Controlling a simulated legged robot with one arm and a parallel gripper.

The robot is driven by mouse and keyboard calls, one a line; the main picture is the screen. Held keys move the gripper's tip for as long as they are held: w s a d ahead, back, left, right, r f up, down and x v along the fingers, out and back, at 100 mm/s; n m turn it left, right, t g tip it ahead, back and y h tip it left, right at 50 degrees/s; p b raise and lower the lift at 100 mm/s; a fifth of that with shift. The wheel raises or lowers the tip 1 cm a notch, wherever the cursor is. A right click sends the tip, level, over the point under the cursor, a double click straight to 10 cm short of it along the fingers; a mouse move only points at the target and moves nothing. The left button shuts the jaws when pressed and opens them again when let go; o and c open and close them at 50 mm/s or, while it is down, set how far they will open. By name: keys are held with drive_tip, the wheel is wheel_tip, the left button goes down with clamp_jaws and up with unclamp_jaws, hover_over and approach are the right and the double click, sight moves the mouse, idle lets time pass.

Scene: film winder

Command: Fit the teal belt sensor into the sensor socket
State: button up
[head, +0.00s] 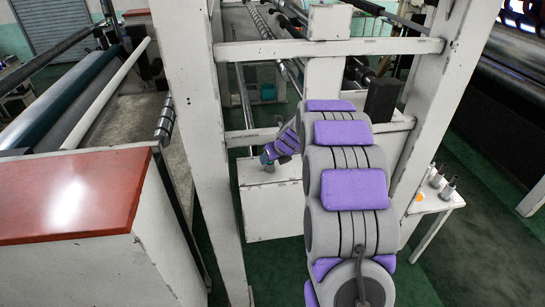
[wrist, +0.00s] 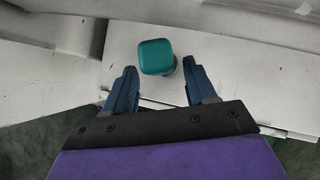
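The teal belt sensor (wrist: 156,57) has a rounded square teal top and a grey part below it. In the wrist view it is on or just above a white surface (wrist: 220,95), a little beyond my gripper's fingertips. My gripper (wrist: 158,76) is open, with one blue finger to each side of the sensor's near end and nothing between them that looks gripped. In the head view my gripper (head: 268,156) is small, low over a white box-like ledge (head: 270,205). The sensor is not clear there. I cannot make out the sensor socket in either view.
White upright posts (head: 195,130) and a crossbar (head: 330,48) of the machine frame stand close around my arm. A red-topped cabinet (head: 70,195) is at the left. A small white table (head: 435,200) with several bottles is at the right. Green floor (head: 485,220) is open at the right.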

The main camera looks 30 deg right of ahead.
drive_tip(key=shift+o, duration=0.6)
drive_tip(key=shift+s+d+r, duration=0.1)
drive_tip(key=shift+s+r, duration=0.2)
drive_tip(key=shift+r, duration=0.2)
drive_tip(key=b+v, duration=0.2)
drive_tip(key=v, duration=1.4)
